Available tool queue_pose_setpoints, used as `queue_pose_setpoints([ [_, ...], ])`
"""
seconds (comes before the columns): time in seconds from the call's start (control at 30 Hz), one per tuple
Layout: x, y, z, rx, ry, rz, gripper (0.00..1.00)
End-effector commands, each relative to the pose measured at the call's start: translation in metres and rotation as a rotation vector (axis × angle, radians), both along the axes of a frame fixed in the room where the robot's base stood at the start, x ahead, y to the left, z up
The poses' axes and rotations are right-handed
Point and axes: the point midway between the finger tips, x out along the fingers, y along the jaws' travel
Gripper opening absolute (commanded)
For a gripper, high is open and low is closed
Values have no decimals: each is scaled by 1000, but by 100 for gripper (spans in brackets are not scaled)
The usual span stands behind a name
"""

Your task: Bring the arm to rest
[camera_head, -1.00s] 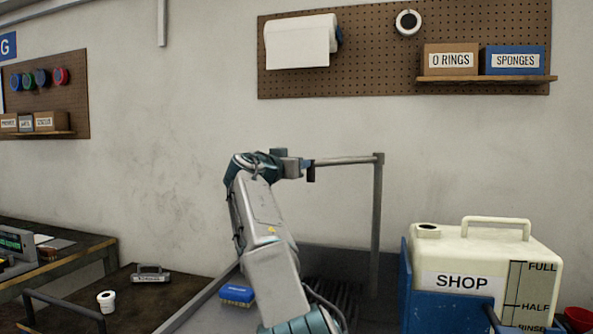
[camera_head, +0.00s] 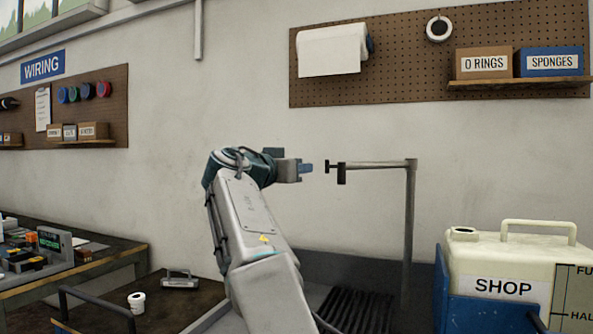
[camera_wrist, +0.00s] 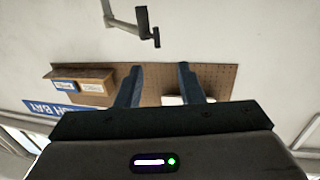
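My arm rises from the bottom of the head view and bends at the top. My gripper (camera_head: 308,168) points right in the head view, in front of the plain wall. In the wrist view my gripper (camera_wrist: 158,82) shows two dark blue fingers spread apart, with nothing between them but the distant pegboard. In the head view a gap shows between the fingertips and the end of the metal pipe (camera_head: 385,165). The pipe (camera_wrist: 124,25) also shows at the top of the wrist view, apart from the fingers.
The pipe's upright post stands over a dark grated sink (camera_head: 352,308). A cream SHOP tank (camera_head: 505,255) in a blue holder is at the right. A white cup (camera_head: 137,303) and a grey-handled block (camera_head: 180,280) lie on the bench at left. Pegboards (camera_head: 400,75) hang behind.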

Motion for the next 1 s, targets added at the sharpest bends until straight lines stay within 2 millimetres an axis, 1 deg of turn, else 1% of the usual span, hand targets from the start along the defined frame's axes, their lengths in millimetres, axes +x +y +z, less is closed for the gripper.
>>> queue_pose_setpoints([
  [0.07, 1, -3, 0, 2, 7, -2, 34],
  [0.17, 4, -21, -4, 12, 56, -9, 34],
  [0.27, 6, -56, -16, 36, 162, -15, 34],
  [0.3, 5, -72, -23, 51, 218, -14, 34],
  [0.33, 4, -84, -30, 62, 261, -11, 34],
  [0.4, -3, -111, -47, 89, 364, -1, 34],
  [0.47, -13, -129, -63, 113, 448, 15, 34],
  [0.5, -20, -140, -72, 128, 502, 27, 34],
  [0.57, -35, -154, -87, 153, 576, 52, 34],
  [0.6, -45, -161, -96, 169, 625, 69, 34],
  [0.67, -63, -170, -110, 190, 695, 97, 34],
  [0.7, -76, -176, -120, 205, 739, 116, 34],
  [0.77, -97, -181, -133, 227, 801, 149, 34],
  [0.8, -112, -183, -141, 240, 841, 171, 34],
  [0.87, -135, -185, -154, 261, 897, 206, 34],
  [0.9, -151, -186, -162, 274, 933, 229, 34],
  [0.97, -176, -185, -174, 291, 984, 264, 34],
  [1.0, -194, -184, -182, 302, 1015, 287, 34],
])
